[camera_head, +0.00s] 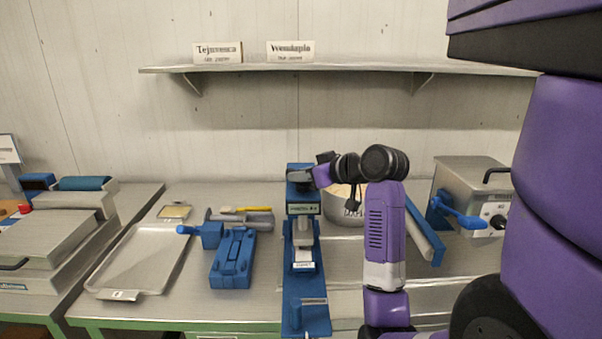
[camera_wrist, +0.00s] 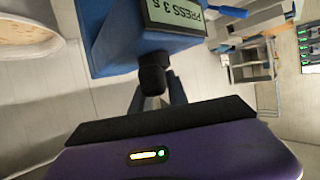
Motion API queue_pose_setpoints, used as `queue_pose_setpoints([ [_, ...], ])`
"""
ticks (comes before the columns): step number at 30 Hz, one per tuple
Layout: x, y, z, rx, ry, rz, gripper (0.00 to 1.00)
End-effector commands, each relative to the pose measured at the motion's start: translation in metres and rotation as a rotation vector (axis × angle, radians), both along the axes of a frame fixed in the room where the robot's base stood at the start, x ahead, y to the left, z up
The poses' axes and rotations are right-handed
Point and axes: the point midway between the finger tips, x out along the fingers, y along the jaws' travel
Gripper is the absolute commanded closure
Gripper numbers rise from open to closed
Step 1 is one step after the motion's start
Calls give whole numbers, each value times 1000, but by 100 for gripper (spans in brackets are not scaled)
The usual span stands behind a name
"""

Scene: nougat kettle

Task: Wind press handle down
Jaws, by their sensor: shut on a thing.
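The blue press (camera_head: 306,316) stands upright at the middle of the bench, with a small label on its head. A dark handle knob (camera_wrist: 153,72) sticks out below the head in that view. My gripper (camera_wrist: 155,98) is shut on this knob. In the head view my gripper (camera_head: 318,174) is at the upper right of the press head, and my wrist partly hides the handle. The rest of the handle's shape cannot be made out.
A pale round pot (camera_head: 343,213) stands behind my arm, right of the press. A steel box machine with a blue crank (camera_head: 463,215) is farther right. A blue clamp-like tool (camera_head: 232,260) and a metal tray (camera_head: 140,262) lie left. A shelf (camera_head: 340,68) spans the wall above.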

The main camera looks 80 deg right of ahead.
Motion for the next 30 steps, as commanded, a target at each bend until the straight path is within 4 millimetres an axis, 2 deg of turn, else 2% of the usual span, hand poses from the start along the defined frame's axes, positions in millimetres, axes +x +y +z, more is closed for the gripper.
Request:
queue_pose_setpoints([
  [6,1,1,2,-1,-2,-86,100],
  [15,-1,-1,1,-2,-2,-95,100],
  [16,-1,-1,1,-2,-2,-95,76],
  [18,-1,0,1,-2,-2,-95,62],
  [19,-1,0,1,-2,-2,-95,58],
  [30,-4,2,3,-2,-3,-94,58],
])
